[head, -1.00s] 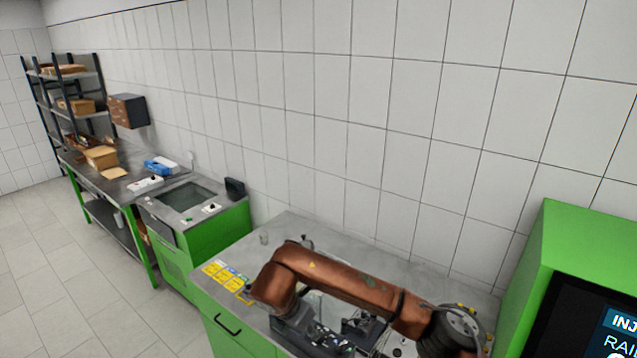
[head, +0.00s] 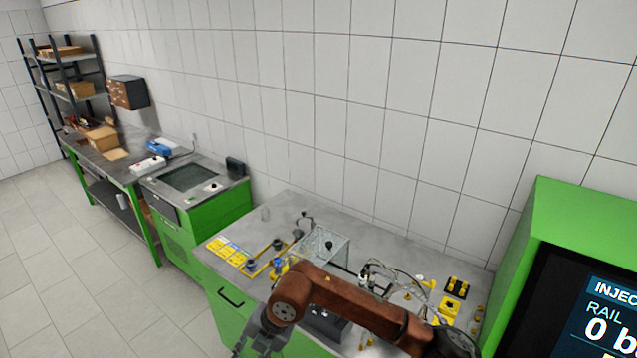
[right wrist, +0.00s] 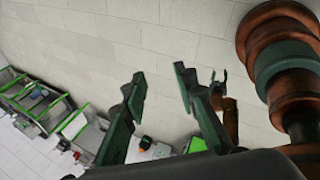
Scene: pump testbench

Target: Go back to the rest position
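In the head view one copper-brown arm of mine reaches in from the lower right. Its grey gripper (head: 256,342) hangs at the lower edge, in front of the green bench (head: 228,322), partly cut off; its fingertips are not clear. A copper-brown arm part with a green ring stands close at the right of that view.
The bench top carries a clear box (head: 322,246), yellow fixtures, cables and fittings. A green cabinet with a screen (head: 606,318) stands at the right. Another bench (head: 190,180), a box-laden table and a shelf (head: 66,75) stand farther left. The floor at left is clear.

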